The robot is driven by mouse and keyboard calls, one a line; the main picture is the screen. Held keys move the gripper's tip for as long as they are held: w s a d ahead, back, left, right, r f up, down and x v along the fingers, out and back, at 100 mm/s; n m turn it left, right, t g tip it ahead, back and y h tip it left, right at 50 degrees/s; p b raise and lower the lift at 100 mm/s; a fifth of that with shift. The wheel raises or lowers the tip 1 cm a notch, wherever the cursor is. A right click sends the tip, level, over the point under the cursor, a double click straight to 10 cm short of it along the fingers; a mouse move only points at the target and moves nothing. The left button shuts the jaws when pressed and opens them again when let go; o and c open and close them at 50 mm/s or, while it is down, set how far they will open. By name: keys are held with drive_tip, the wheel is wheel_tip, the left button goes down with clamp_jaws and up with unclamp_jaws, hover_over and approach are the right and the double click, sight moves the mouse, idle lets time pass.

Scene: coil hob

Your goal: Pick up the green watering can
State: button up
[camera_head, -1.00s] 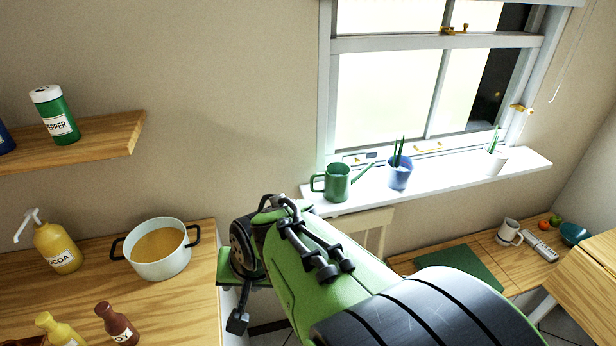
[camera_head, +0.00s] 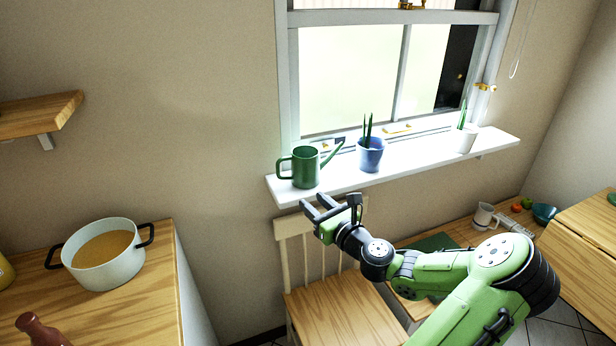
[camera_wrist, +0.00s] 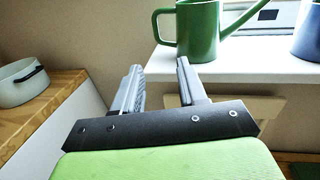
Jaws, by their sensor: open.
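The green watering can (camera_head: 306,168) stands upright at the left end of the white window sill (camera_head: 430,158). Its handle is on its left side and its spout points up to the right. In the wrist view the watering can (camera_wrist: 198,30) is above and beyond my fingers, and its top is cut off. My gripper (camera_head: 314,206) is open and empty, just below and in front of the sill's front edge, under the can. In the wrist view my gripper's two fingers (camera_wrist: 158,78) are apart with nothing between them. Neither finger touches the can.
A blue pot (camera_head: 371,155) with a plant stands just right of the spout, and a white pot (camera_head: 466,140) further right. A wooden chair (camera_head: 340,305) is below my gripper. A counter (camera_head: 150,310) with a cooking pot (camera_head: 104,262) is at left.

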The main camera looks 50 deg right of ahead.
drive_tip(key=x, duration=0.5)
drive_tip(key=b+x, duration=0.1)
drive_tip(key=x, duration=0.4)
drive_tip(key=b+x, duration=0.1)
drive_tip(key=x, duration=0.4)
drive_tip(key=shift+w+a, duration=0.2)
drive_tip(key=shift+w, duration=0.3)
drive_tip(key=shift+s, duration=0.1)
drive_tip(key=shift+c, duration=0.4)
clamp_jaws()
drive_tip(key=shift+r, duration=0.15)
